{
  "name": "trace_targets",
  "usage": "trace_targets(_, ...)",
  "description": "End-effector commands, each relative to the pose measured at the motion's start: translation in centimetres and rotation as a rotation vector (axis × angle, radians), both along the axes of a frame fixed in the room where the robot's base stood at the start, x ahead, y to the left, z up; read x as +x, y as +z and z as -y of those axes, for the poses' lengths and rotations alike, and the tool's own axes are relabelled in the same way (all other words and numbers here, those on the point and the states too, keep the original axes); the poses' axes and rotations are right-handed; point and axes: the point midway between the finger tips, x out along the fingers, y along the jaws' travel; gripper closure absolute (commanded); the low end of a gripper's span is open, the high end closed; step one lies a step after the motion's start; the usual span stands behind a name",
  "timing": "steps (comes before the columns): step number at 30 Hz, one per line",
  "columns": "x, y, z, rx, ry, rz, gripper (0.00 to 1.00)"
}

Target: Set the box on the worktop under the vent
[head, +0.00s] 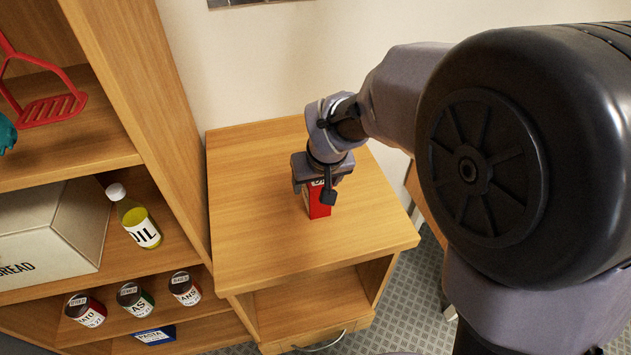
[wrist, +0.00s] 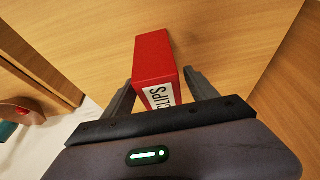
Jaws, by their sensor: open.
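The red box (head: 319,204) stands on the wooden worktop (head: 250,235) of a low cabinet, below the dark vent at the top edge of the head view (head: 240,2). My gripper (head: 318,190) is over the box from above. In the wrist view the red box (wrist: 157,62), with a white label reading "CLIPS", lies between the two fingers of my gripper (wrist: 155,90). The fingers are open, with a visible gap on the right side of the box. My gripper hides the upper part of the box in the head view.
A tall wooden shelf (head: 165,110) stands left of the worktop. It holds an oil bottle (head: 139,220), a bread bin (head: 50,235), several cans (head: 135,298), a blue pasta box (head: 155,335) and a red utensil (head: 50,108). The worktop around the box is clear.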

Motion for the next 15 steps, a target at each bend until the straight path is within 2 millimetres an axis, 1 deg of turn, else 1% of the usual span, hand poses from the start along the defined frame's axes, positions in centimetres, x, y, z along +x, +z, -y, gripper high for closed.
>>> trace_targets(1,-0.4,2.0,0.1,0.001,0.001,0.005,0.33)
trace_targets(3,-1.2,4.0,0.3,0.001,0.001,0.006,0.33)
trace_targets(6,-2.3,6.5,0.6,0.001,-0.001,0.004,0.33)
trace_targets(9,-3.1,8.4,0.9,0.001,0.000,0.004,0.33)
trace_targets(13,-3.8,9.7,1.2,0.004,-0.006,0.004,0.33)
trace_targets(14,-4.3,10.2,1.6,0.011,-0.021,0.005,0.33)
trace_targets(15,-5.3,11.2,2.6,0.029,-0.059,0.009,0.33)
